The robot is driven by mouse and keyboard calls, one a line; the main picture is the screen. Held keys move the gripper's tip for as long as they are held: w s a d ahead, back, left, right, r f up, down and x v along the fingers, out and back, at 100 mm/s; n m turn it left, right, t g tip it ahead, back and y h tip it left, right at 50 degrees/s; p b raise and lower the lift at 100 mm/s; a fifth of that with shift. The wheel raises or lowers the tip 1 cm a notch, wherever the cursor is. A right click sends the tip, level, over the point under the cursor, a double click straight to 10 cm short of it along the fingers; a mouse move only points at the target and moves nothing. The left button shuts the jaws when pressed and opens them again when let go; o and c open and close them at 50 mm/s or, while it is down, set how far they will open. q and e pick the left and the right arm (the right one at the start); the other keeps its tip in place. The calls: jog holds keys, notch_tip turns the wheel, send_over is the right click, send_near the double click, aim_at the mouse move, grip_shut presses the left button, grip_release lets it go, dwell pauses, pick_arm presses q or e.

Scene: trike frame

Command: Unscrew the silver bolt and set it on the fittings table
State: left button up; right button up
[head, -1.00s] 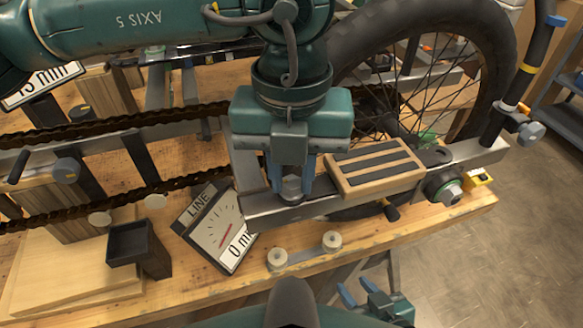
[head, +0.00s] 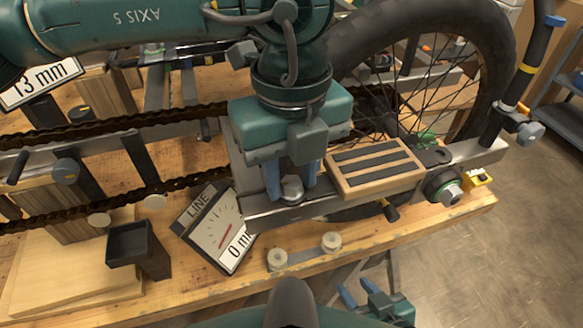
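The silver bolt (head: 291,188) stands in the grey metal frame bar (head: 262,212), near the middle of the head view. My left gripper (head: 290,182) points down over it, with one blue finger on each side of the bolt head. The fingers look spread a little wider than the head, so it appears open around the bolt. The bolt's shank is hidden. My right gripper (head: 358,291) is low in the view, open and empty, in front of the bench edge. I cannot make out which surface is the fittings table.
A wooden slatted pedal (head: 375,166) sits close right of the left gripper. A LINE gauge (head: 220,228) reading 0 mm and a black open box (head: 130,243) stand to the left. Chains (head: 110,128) and a wheel (head: 480,60) lie behind. Bare bench (head: 215,290) shows in front.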

pick_arm(q)
jog(key=m, duration=0.6)
jog(key=shift+m, duration=0.3)
jog(key=m, duration=0.5)
jog(key=shift+c, duration=0.5)
jog(key=c, duration=0.4)
jog(key=n, duration=1.1)
jog(key=shift+n, duration=0.3)
jog(key=o, duration=0.5)
